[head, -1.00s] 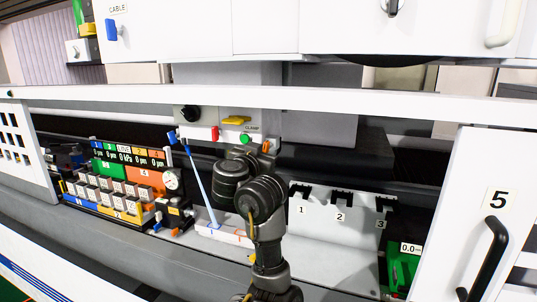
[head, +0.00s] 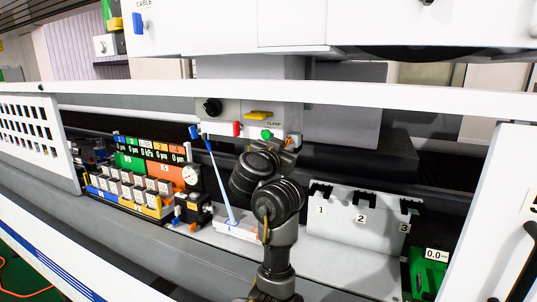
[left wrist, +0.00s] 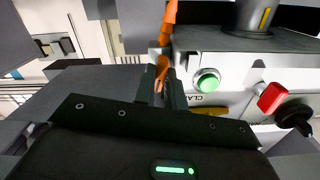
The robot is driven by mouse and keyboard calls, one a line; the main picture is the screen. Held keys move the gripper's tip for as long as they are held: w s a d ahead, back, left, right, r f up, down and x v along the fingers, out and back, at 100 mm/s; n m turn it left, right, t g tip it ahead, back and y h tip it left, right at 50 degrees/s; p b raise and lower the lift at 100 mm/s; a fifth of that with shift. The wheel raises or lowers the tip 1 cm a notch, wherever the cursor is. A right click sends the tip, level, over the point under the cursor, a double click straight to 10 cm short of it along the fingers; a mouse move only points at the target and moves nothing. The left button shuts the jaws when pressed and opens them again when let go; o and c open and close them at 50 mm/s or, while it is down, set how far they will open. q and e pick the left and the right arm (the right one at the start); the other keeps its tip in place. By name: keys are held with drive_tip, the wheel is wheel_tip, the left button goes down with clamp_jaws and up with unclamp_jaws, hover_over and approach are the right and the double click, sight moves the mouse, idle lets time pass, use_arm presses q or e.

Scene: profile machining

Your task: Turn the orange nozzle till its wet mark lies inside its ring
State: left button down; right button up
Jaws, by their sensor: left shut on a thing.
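The orange nozzle (left wrist: 168,22) shows in the left wrist view, running up from between the fingers of my left gripper (left wrist: 160,82). The gripper is shut on its lower part. In the head view my left gripper (head: 290,143) is at the right end of the clamp panel (head: 262,118), largely hidden behind my own wrist. Only a scrap of orange shows there. I cannot make out the wet mark or its ring in either view. My right gripper is not in view.
The panel carries a green button (left wrist: 207,80), a red knob (left wrist: 271,97) and a black knob (head: 212,107). A blue stick (head: 218,180) leans from a white block (head: 238,230). A numbered rack (head: 340,235) and a green box (head: 428,272) stand right.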

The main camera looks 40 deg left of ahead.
use_arm(q)
drive_tip(key=shift+r+m, duration=0.1)
drive_tip(key=shift+m, duration=0.4)
drive_tip(key=c, duration=1.5)
unclamp_jaws()
drive_tip(key=shift+d, duration=0.1)
drive_tip(key=shift+o, duration=0.2)
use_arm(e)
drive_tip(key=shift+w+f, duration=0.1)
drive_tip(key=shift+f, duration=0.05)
